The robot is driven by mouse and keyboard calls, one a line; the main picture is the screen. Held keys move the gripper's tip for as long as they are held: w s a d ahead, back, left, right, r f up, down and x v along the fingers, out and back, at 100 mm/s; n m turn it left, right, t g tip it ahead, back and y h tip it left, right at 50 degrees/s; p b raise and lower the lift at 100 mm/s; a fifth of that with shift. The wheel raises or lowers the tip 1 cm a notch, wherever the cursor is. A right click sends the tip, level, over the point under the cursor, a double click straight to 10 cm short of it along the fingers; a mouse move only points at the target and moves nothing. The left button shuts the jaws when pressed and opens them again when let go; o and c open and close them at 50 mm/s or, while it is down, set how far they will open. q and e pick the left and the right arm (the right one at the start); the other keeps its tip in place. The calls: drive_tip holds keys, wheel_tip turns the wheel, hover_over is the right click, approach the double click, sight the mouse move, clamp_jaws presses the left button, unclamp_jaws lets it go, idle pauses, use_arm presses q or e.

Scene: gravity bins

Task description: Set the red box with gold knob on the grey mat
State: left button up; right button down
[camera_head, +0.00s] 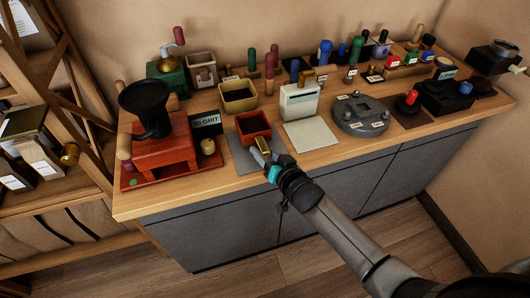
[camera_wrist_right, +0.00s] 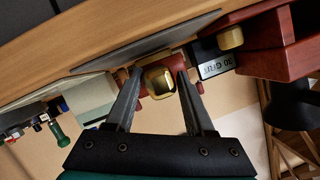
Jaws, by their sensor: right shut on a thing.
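The red box with gold knob (camera_head: 253,122) is an open-topped box at the back part of the grey mat (camera_head: 240,158). It looks upright; I cannot tell whether its base touches the mat. Its gold knob (camera_wrist_right: 159,81) faces my right gripper and shows between the two fingers in the right wrist view. My right gripper (camera_head: 266,150) comes in from the front and is shut on this knob. In the right wrist view, the fingers (camera_wrist_right: 158,84) flank the knob, and most of the red box is hidden behind it. My left gripper is not in view.
A red grinder with a black hopper (camera_head: 165,150) and a "30 GRIT" block (camera_head: 206,124) stand left of the mat. A yellowish bin (camera_head: 238,105) is behind the box. A white container (camera_head: 299,102) and a pale mat (camera_head: 311,136) lie to the right.

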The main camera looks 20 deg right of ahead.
drive_tip(key=shift+f, duration=0.35)
idle(0.4)
drive_tip(key=shift+c, duration=1)
unclamp_jaws()
drive_tip(key=p+v, duration=0.1)
drive_tip(key=v, duration=1.4)
drive_tip(key=shift+p, duration=0.4)
drive_tip(key=shift+s+r, duration=0.1)
